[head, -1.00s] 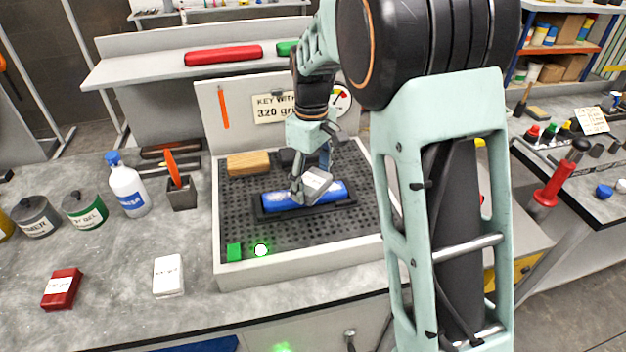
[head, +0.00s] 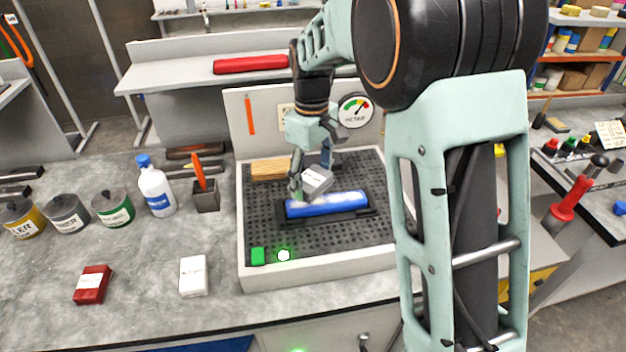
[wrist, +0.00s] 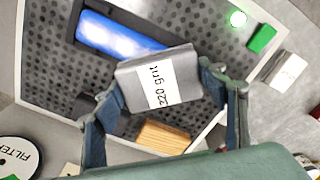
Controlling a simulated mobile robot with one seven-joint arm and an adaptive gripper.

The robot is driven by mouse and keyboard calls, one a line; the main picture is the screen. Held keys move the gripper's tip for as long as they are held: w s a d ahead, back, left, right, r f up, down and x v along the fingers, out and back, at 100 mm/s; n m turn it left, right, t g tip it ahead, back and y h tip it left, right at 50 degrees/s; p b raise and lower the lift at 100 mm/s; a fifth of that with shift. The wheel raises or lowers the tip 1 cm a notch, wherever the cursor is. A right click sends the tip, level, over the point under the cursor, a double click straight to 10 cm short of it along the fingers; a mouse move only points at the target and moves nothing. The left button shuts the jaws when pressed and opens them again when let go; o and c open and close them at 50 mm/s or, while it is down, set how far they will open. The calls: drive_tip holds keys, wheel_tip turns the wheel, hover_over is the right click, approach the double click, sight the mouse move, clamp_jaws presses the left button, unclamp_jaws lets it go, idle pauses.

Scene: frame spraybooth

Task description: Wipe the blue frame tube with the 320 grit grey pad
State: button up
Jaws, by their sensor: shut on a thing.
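The grey pad (head: 316,181) has a white label that reads like "320 grit" in the wrist view (wrist: 158,80). My gripper (head: 308,176) is shut on it, one finger at each end of the pad. The blue frame tube (head: 328,204) lies in a black cradle (head: 290,220) on the perforated bed of the booth. It also shows in the wrist view (wrist: 118,37), with a pale, whitish streak along its middle. The pad is tilted and sits at the tube's far side, seemingly just off it; I cannot tell whether they touch.
A wooden block (head: 268,169) lies behind the tube. A white block (head: 193,275), red block (head: 92,284), bottle (head: 156,190) and several tins stand left on the bench.

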drive_tip(key=shift+r+p, duration=1.05)
drive_tip(key=shift+r, duration=0.85)
